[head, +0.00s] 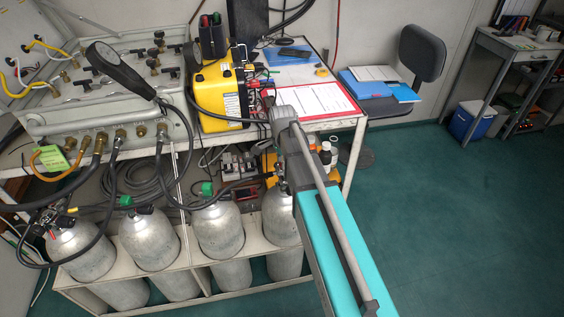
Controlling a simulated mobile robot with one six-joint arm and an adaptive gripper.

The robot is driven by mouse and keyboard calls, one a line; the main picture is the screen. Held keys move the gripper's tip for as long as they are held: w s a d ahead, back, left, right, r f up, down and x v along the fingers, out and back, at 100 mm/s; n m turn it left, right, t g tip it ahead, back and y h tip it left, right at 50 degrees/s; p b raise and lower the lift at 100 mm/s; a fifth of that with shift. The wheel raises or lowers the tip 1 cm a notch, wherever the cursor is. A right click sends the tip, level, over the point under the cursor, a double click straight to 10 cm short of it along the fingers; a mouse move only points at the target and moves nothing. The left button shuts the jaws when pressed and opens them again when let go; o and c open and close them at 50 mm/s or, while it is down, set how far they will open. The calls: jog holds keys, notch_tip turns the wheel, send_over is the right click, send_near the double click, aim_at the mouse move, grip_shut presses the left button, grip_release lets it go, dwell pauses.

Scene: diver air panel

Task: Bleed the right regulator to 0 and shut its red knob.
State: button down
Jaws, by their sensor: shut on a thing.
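Four silver cylinders stand in a white rack, the far right one (279,212) partly behind my teal arm. Green parts show on top of the second cylinder (150,240) and third cylinder (217,230). The far left cylinder (78,248) has dark fittings with a small red part. I cannot make out the right regulator or its red knob; my arm covers the area by the far right cylinder's top. My arm reaches from the lower right to the bench's front edge. My gripper's fingers cannot be made out, so what they hold is hidden.
Black hoses hang over the cylinders.

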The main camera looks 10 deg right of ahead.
jog(key=shift+n, duration=0.3)
jog(key=n, duration=1)
jog(key=shift+n, duration=0.3)
jog(key=n, duration=1)
dwell(0.3)
jog(key=c, duration=0.5)
grip_release()
